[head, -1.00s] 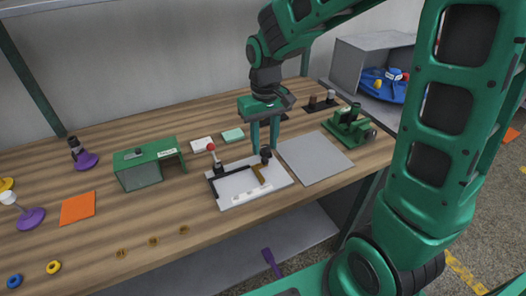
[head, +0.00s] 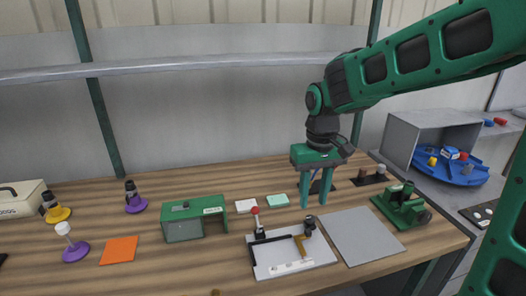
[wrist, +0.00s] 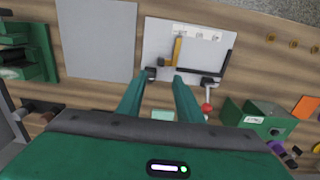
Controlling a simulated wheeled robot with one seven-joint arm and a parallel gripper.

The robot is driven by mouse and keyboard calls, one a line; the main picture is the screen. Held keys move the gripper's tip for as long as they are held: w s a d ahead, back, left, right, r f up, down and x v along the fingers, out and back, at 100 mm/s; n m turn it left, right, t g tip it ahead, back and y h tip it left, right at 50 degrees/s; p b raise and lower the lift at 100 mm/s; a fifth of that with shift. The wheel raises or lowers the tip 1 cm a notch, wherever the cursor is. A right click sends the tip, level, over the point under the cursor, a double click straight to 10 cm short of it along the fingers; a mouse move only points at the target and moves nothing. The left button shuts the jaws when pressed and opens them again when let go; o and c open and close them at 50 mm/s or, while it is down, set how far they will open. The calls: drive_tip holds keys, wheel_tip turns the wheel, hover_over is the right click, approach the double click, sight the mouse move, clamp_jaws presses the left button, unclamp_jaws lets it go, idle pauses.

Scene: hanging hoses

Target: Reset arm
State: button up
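My gripper (head: 313,204) hangs above the wooden workbench with its two green fingers apart and nothing between them. It is over the right back part of a white board (head: 318,254), which carries a red-knobbed post, dark bars, a brass-coloured piece and a white strip. In the wrist view the fingertips (wrist: 160,74) point toward the near edge of that board, beside a small dark knob (wrist: 151,73). The fingers do not visibly touch anything.
A bare grey plate (head: 362,236) lies right of the board, with a green device (head: 402,207) beyond it. A green box (head: 194,219) stands left. A grey open box (head: 432,135) and blue round tray (head: 451,169) are at the right.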

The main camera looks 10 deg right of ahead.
drive_tip(key=s+d+m, duration=0.3)
drive_tip(key=s+d, duration=0.6)
drive_tip(key=s, duration=0.2)
drive_tip(key=s+d+f+m, duration=0.1)
drive_tip(key=s+d+m, duration=0.3)
drive_tip(key=s+d, duration=0.5)
drive_tip(key=s, duration=0.3)
drive_tip(key=shift+s, duration=0.3)
drive_tip(key=shift+f, duration=0.1)
drive_tip(key=shift+w+f, duration=0.25)
drive_tip(key=shift+w, duration=0.45)
drive_tip(key=shift+s, duration=0.1)
drive_tip(key=shift+c, duration=0.2)
